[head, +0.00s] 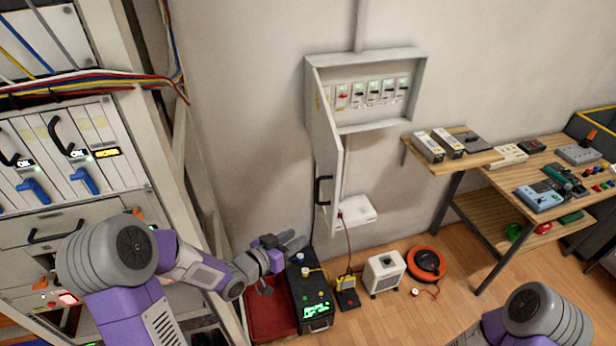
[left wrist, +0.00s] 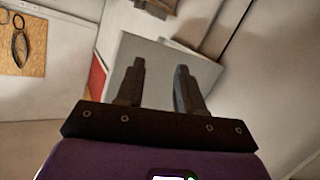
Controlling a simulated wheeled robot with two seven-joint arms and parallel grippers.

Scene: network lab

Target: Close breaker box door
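The breaker box (head: 423,88) is a grey metal box on the wall, with a row of breaker switches inside. Its door (head: 326,140) stands open, hinged at the box's left side and swung out towards me. A black handle (head: 318,191) is on the door's lower part. My left gripper (head: 283,267) is below and left of the handle, apart from the door. Its two fingers are spread and empty, as the left wrist view (left wrist: 160,75) also shows. A grey panel is behind them there; I cannot tell what it is. My right gripper is out of the picture.
A rack with cables and blue levers (head: 85,180) stands at left. A black battery-like unit (head: 310,290), a white heater-like box (head: 384,273) and an orange reel (head: 426,264) are on the floor. A white box (head: 360,209) is behind the door. A workbench (head: 510,185) is at right.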

